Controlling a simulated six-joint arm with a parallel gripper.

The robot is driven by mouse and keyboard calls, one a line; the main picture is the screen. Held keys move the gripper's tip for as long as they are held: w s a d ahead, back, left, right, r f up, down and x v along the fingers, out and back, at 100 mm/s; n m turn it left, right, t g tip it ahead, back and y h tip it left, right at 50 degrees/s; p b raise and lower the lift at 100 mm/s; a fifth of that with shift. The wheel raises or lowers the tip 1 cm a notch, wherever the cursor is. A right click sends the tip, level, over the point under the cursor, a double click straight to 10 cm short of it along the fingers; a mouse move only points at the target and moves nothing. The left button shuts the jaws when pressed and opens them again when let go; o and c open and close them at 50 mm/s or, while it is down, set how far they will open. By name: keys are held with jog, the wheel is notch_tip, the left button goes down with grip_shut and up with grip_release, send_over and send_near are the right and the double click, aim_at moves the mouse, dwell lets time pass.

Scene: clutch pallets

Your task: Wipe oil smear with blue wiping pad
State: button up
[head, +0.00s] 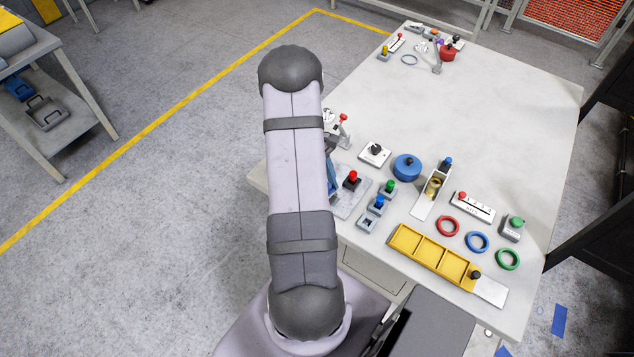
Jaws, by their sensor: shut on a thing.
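My arm (298,180) stands upright in the middle of the head view, and its links hide my gripper and part of the table's left side. A strip of something blue (331,176) shows at the arm's right edge; I cannot tell whether it is the blue wiping pad. No oil smear can be made out on the visible tabletop.
The pale table (500,140) holds a yellow tray (432,257), a blue round lid (406,167), red (447,226), blue (477,242) and green (507,259) rings, and several button blocks. A red knob (447,54) stands at the back. The table's middle right is clear.

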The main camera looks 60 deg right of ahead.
aim_at(342, 206)
jog(key=shift+s, duration=2.4)
jog(key=shift+w+f, duration=0.15)
jog(key=shift+w+b, duration=1.35)
jog(key=shift+w, duration=4.4)
jog(key=shift+s+d, duration=0.1)
jog(key=shift+s, duration=0.05)
jog(key=shift+s+p, duration=1.05)
jog(key=shift+s, duration=4.7)
jog(key=shift+w, duration=5.5)
jog(key=p+v, duration=0.1)
jog(key=v, duration=0.2)
jog(key=shift+s+r, duration=0.1)
jog(key=shift+r, duration=0.1)
jog(key=shift+s+r+p, duration=0.15)
jog(key=shift+r+p, duration=0.5)
notch_tip(342, 206, up, 4)
jog(key=p, duration=0.3)
